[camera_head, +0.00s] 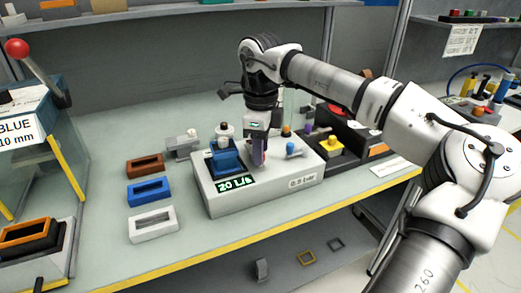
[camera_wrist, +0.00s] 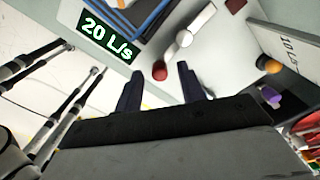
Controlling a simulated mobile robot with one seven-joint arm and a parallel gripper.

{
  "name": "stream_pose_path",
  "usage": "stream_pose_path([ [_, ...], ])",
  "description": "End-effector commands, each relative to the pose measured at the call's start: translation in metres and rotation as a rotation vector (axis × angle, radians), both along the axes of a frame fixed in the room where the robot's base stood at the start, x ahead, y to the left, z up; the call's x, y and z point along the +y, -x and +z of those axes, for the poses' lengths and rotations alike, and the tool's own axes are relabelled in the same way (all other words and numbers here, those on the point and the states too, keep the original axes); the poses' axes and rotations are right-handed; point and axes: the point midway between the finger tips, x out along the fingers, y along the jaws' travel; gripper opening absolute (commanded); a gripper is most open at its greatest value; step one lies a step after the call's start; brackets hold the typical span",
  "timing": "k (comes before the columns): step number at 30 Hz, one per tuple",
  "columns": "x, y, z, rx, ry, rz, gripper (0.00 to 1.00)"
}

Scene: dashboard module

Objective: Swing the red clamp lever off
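A small red knob (camera_wrist: 160,70) shows in the wrist view on the pale module, just ahead of my gripper's fingers. It looks like the end of the clamp lever, but its arm is not clear. My gripper (camera_wrist: 158,86) is open, its two dark fingers apart with nothing held between them. In the head view my gripper (camera_head: 258,160) points down over the module (camera_head: 275,183), beside the blue block (camera_head: 225,160), and hides most of the red part. The green 20 L/s display (camera_head: 236,183) is on the module's front left. It also shows in the wrist view (camera_wrist: 105,38).
A white lever-like part (camera_wrist: 198,22) stands close to the red knob. A blue-tipped part (camera_head: 292,150) stands on the module's right. Brown, blue and white frames (camera_head: 153,224) lie left. A separate red ball-ended lever (camera_head: 17,48) stands far left. The front bench is clear.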

Motion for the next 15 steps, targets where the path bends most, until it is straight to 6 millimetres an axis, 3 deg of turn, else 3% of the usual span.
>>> stream_pose_path([
  [15, 0.001, 0.0, 0.107, -0.002, 0.0, 0.0, 0.39],
])
